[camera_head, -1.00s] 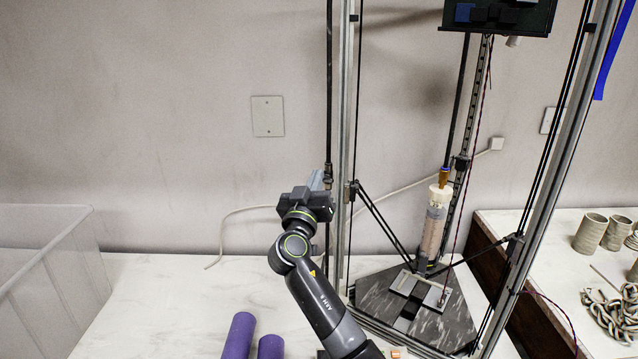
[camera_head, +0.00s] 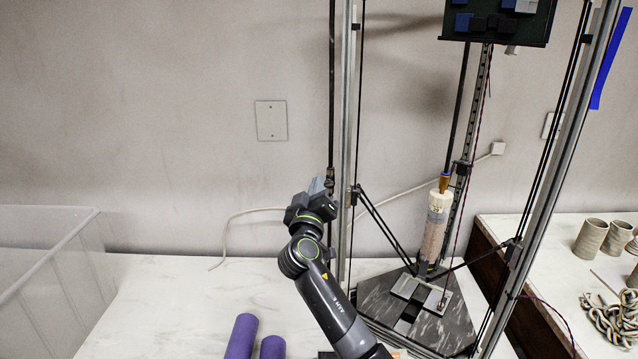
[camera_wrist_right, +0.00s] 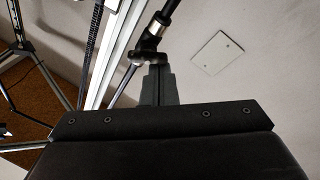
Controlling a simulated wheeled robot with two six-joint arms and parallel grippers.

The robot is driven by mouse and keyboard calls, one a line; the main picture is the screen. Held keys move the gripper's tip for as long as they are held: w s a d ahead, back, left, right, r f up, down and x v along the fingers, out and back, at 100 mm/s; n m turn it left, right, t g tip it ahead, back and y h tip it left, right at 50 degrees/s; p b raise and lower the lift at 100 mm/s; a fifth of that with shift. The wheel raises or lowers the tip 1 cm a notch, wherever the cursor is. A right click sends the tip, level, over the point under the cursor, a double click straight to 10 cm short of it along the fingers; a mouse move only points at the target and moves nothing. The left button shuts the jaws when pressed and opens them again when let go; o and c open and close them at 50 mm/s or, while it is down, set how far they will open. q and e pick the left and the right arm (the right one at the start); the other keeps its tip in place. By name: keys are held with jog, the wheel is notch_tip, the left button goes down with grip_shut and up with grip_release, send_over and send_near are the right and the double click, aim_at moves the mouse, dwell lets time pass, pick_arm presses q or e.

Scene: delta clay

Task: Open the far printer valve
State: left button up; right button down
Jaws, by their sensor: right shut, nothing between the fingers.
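The far printer valve (camera_head: 330,178) is a small dark fitting on the black vertical tube, left of the printer's front metal post. In the right wrist view the valve (camera_wrist_right: 149,42) has a dark body with a grey lever-like part across its lower end. My right gripper (camera_head: 318,186) is beside the valve on its left in the head view. In the right wrist view its grey fingers (camera_wrist_right: 158,82) are together and empty, with their tips just below the valve. I cannot tell whether they touch it. My left gripper is not in view.
The printer's metal posts (camera_head: 346,140) and rods stand close right of the gripper. A clay cylinder (camera_head: 434,225) stands inside the frame. Purple rolls (camera_head: 241,336) lie in front, and a clear bin (camera_head: 60,270) is at left. The wall behind has a blank plate (camera_head: 271,120).

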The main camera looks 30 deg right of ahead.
jog(key=shift+f+n+y+p, duration=0.15)
jog(key=shift+n+y+p, duration=0.5)
jog(key=shift+n+p, duration=0.75)
jog(key=shift+f+n+y+p, duration=0.15)
jog(key=shift+n+y+p, duration=0.7)
jog(key=shift+n, duration=0.85)
jog(key=shift+f+n+p, duration=0.2)
jog(key=shift+n+p, duration=0.6)
jog(key=shift+n, duration=0.2)
jog(key=shift+f, duration=0.1)
dwell(2.0)
